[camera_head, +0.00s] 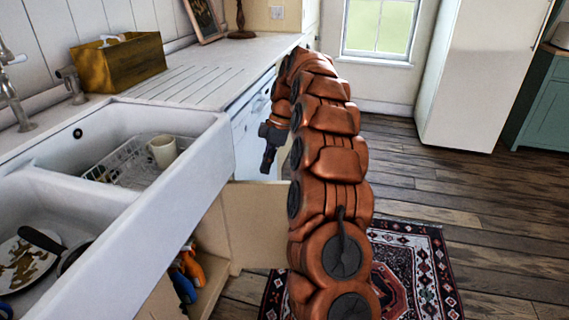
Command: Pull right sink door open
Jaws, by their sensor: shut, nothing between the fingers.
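The right sink door (245,228) is a plain cream panel below the white sink (165,225). It stands swung out from the cabinet front, and my arm hides its outer edge. The cabinet opening shows beside it, with orange and blue bottles (186,272) inside. My gripper (267,162) is above and behind the door's top edge, near the dishwasher-like white front. Its dark fingers are shut and empty and point downward. I cannot tell whether they touch the door, but a gap seems to show. The door's handle is not visible.
My orange arm fills the middle of the view. A patterned rug (438,262) lies on the wooden floor. The sink holds a dish rack (125,165), a mug (162,151) and dirty dishes. A wooden box (118,65) is on the counter. Floor at right is clear.

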